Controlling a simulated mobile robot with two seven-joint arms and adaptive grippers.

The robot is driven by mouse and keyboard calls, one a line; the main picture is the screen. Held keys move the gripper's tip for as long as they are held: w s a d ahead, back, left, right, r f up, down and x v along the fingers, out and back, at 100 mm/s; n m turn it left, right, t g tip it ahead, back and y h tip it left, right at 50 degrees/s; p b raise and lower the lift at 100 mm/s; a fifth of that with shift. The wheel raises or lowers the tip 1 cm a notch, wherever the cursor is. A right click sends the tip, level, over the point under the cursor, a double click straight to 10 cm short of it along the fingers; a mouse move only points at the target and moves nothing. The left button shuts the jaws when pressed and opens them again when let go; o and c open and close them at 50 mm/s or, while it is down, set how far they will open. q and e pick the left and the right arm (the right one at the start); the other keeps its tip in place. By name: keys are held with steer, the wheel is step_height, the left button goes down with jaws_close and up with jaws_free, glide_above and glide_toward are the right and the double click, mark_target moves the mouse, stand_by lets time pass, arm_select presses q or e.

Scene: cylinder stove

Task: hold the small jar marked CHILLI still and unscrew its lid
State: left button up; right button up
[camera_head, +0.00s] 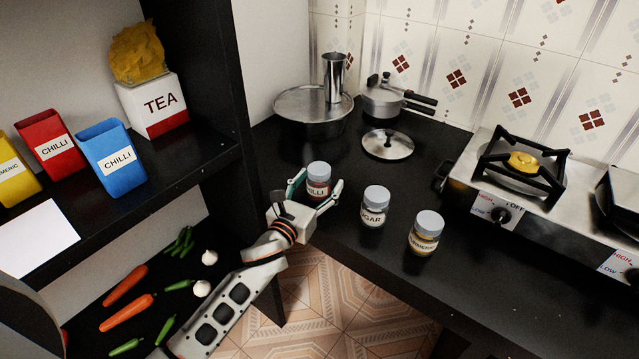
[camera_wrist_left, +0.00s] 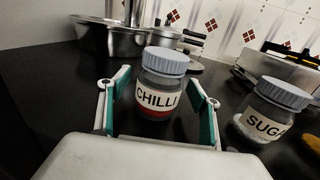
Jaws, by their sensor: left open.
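The small CHILLI jar (camera_head: 317,189) stands upright on the black counter, with red contents and a grey-blue lid (camera_head: 318,169) on top. In the left wrist view the jar (camera_wrist_left: 157,98) and its lid (camera_wrist_left: 166,60) show clearly. My left gripper (camera_head: 316,191) is open, with one finger on each side of the jar. In the left wrist view a gap shows between the jar and the fingers (camera_wrist_left: 160,103). My right gripper is not in view.
A SUGAR jar (camera_head: 373,212) and a third jar with yellow contents (camera_head: 424,238) stand to the right. A pot lid (camera_head: 387,144), a large covered pot (camera_head: 313,105) and a small pot (camera_head: 383,103) are behind. The stove (camera_head: 555,209) is at right.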

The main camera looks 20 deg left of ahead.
arm_select(q)
steer(key=shift+w, duration=0.35)
steer(key=c, duration=1.2)
steer(key=shift+r, duration=0.1)
step_height(320, 180, up, 20)
steer(key=p, duration=0.6)
steer(key=shift+p, duration=0.35)
